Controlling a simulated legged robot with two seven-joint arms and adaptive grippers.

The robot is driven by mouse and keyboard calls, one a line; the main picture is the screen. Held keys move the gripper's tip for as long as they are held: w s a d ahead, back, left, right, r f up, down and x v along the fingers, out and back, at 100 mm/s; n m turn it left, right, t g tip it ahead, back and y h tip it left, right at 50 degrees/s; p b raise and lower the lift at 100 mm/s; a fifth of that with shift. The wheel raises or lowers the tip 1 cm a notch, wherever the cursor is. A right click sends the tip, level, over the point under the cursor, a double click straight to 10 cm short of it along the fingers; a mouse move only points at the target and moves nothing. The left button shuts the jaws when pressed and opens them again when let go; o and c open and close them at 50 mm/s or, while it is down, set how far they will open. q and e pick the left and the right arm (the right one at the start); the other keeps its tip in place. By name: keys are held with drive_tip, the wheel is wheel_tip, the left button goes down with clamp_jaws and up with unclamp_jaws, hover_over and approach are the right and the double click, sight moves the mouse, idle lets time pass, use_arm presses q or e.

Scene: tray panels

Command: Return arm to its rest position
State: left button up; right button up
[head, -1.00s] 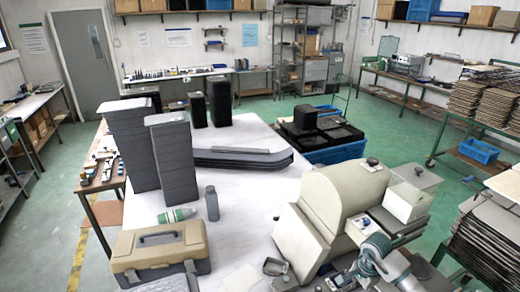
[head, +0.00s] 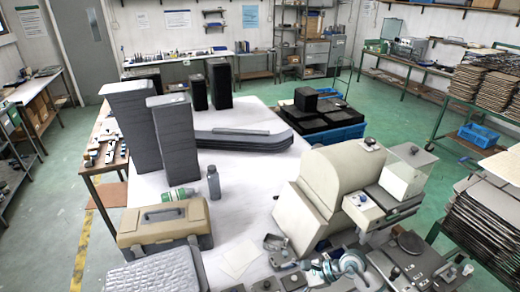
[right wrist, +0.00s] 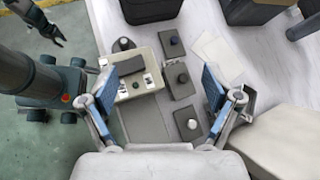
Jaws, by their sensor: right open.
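My right arm (head: 350,266) shows low in the head view, in front of the cream machine, among small dark blocks. Its gripper's fingers are hard to make out there. In the right wrist view my right gripper (right wrist: 162,92) is open, with blue-padded fingers wide apart and nothing between the pads. Beyond and below the fingers are a beige panel box (right wrist: 140,72) and several dark blocks with round knobs, one of them a grey block (right wrist: 178,82). They look apart from the fingers. My left gripper cannot be made out in the head view.
The cream machine (head: 330,180) stands right of the white table (head: 235,215). A tan toolbox (head: 165,226), a grey bottle (head: 214,183) and tall dark stacks (head: 173,140) stand left. Dark curved panels (head: 240,142) lie behind. The table's middle is clear.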

drive_tip(key=a+r+m+t+y, duration=0.6)
drive_tip(key=r+m+t+y, duration=0.2)
drive_tip(key=r+m, duration=0.35)
drive_tip(key=w+d+f+m+t+h, duration=0.15)
drive_tip(key=d+m+t+h, duration=0.5)
drive_tip(key=m, duration=0.65)
drive_tip(key=w+d+f+m+t+h, duration=0.1)
drive_tip(key=d+f+m+t+h, duration=0.35)
drive_tip(key=m, duration=0.75)
drive_tip(key=s+d+f+m+g+h, duration=0.5)
drive_tip(key=d+f+m+h, duration=0.2)
drive_tip(key=f+m+h, duration=0.25)
drive_tip(key=s+f+m+g+y, duration=0.1)
drive_tip(key=s+f+m+g, duration=0.45)
drive_tip(key=s, duration=0.55)
drive_tip(key=s+f+m+g+y, duration=0.1)
drive_tip(key=s+f+m+g, duration=0.2)
drive_tip(key=s+f+g, duration=0.7)
wheel_tip(320, 180, down, 24)
drive_tip(key=s+t, duration=0.3)
drive_tip(key=s+d+f+g, duration=0.1)
drive_tip(key=s+d+f, duration=0.2)
drive_tip(key=s+f, duration=1.4)
drive_tip(key=shift+s+d+f+n+g, duration=0.15)
drive_tip(key=shift+s+n+g, duration=0.2)
drive_tip(key=shift+s, duration=0.05)
